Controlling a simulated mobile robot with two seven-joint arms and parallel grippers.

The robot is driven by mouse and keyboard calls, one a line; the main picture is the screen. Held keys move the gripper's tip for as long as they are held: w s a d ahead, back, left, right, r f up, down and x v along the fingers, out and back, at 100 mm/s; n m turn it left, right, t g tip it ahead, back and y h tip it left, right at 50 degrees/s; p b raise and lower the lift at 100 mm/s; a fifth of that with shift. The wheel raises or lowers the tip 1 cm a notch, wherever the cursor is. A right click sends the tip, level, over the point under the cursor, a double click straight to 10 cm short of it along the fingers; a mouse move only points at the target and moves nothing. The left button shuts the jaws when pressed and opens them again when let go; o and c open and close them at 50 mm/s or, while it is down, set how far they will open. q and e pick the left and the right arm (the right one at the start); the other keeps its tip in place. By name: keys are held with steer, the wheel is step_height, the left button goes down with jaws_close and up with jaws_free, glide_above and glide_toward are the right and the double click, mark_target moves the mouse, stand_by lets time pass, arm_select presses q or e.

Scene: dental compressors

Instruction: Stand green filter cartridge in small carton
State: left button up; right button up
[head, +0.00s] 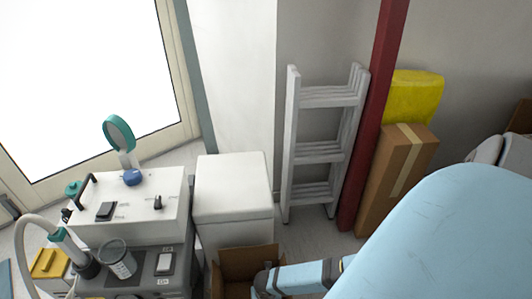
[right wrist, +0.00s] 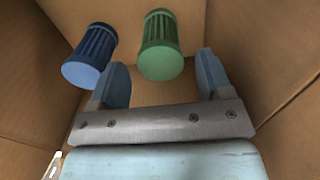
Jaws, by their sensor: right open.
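The small carton (head: 235,258) is open and brown, at the bottom middle of the head view. My right arm reaches into it, and the right gripper's tip is low inside. In the right wrist view the brown carton walls (right wrist: 270,45) surround the gripper. A ribbed green filter cartridge (right wrist: 160,45) is inside, a flat end facing the camera. My right gripper (right wrist: 162,62) is open, with the green cartridge just beyond and between its fingertips; contact is not visible. Whether the cartridge stands or lies is unclear. My left gripper is not in view.
A ribbed blue cartridge (right wrist: 90,52) is left of the green one in the carton, near the left finger. In the head view a white cabinet (head: 234,190) stands behind the carton, a compressor unit (head: 130,210) to its left, a white ladder (head: 322,150) behind to the right.

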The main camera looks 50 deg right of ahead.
step_height(320, 180, up, 6)
steer(key=p, duration=0.2)
steer(key=shift+r+p, duration=0.25)
steer(key=shift+p, duration=0.15)
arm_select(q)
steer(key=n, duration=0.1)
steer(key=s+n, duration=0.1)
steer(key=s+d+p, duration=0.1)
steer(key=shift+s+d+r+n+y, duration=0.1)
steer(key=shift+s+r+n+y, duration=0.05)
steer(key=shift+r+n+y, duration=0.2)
arm_select(e)
step_height(320, 180, up, 3)
steer(key=shift+f, duration=0.2)
